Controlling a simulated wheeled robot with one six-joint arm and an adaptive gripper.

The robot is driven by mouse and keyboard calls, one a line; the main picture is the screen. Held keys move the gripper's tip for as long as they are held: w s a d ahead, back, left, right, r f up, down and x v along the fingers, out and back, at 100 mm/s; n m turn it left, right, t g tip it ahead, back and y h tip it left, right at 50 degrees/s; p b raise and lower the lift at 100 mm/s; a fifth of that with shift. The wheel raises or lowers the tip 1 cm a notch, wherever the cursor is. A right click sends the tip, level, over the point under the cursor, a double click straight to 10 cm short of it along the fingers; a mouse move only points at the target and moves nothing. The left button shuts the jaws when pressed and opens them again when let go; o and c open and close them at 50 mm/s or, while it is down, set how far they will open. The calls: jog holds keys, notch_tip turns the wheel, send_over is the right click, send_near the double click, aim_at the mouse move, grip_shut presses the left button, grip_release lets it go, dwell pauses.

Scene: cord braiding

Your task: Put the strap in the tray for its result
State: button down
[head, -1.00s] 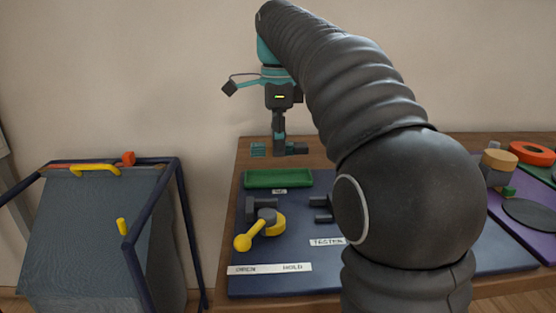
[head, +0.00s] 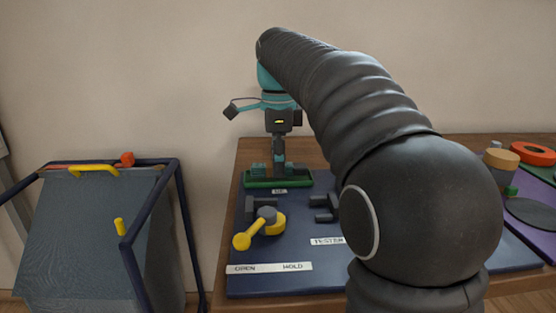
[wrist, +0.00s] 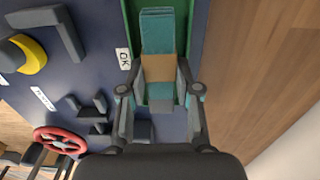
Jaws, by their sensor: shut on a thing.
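The strap is a folded teal piece with a tan band round its middle, seen in the wrist view (wrist: 158,32). Its teal ends show on both sides of my gripper in the head view (head: 258,169). My gripper (head: 279,164) points down and is shut on the strap at the tan band; it also shows in the wrist view (wrist: 160,72). The long green tray (head: 278,184), marked OK, lies directly under the strap and shows in the wrist view (wrist: 131,28). I cannot tell whether the strap touches the tray floor.
A yellow lever (head: 254,231) on a dark bracket stands in front of the tray, by an OPEN/HOLD label (head: 270,267). A dark tester fixture (head: 324,207) is to its right. A grey bin (head: 90,235) in a blue frame stands left of the table. My arm hides the board's middle.

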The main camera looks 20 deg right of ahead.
jog(key=shift+f, duration=0.15)
jog(key=c, duration=0.8)
grip_release()
jog(key=shift+r+p, duration=1.3)
jog(key=shift+r, duration=5.3)
